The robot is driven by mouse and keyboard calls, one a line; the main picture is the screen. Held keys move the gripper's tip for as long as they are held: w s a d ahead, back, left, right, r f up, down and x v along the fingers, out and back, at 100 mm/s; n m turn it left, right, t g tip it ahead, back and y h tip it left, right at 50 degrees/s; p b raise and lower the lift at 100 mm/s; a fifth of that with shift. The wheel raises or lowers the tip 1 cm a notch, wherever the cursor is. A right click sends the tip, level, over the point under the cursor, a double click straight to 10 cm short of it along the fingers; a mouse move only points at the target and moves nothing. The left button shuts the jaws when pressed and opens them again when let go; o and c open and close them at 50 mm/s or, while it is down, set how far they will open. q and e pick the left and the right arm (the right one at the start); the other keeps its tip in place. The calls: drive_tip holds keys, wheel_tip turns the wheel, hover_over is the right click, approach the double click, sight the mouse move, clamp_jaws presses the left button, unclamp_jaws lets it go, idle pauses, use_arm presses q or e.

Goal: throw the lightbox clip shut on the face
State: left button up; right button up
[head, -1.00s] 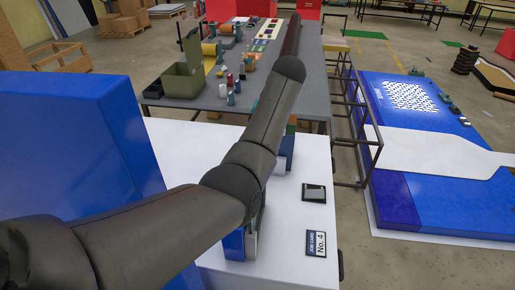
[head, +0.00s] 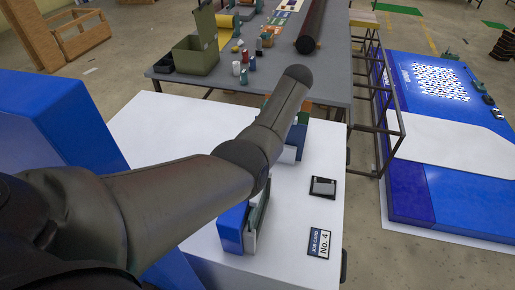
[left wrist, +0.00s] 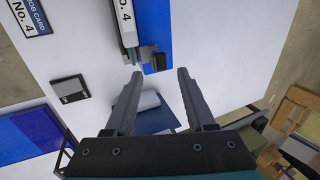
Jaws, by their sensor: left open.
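In the head view a blue block with a grey edge (head: 232,230) stands on the white table, partly behind my left arm. My left gripper (left wrist: 160,74) is open and empty, its fingertips just below the dark part in the wrist view. The arm hides this gripper in the head view. My right gripper is not in view.
The white table (head: 140,120) also carries a job card (head: 319,242), a small black-framed plate (head: 322,188) and a second blue piece (head: 297,140) beyond my arm. A grey bench (head: 335,75) with a green bin (head: 195,55) stands behind.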

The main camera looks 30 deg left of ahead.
use_arm(q)
drive_tip(key=x, duration=0.5)
clamp_jaws()
idle(0.4)
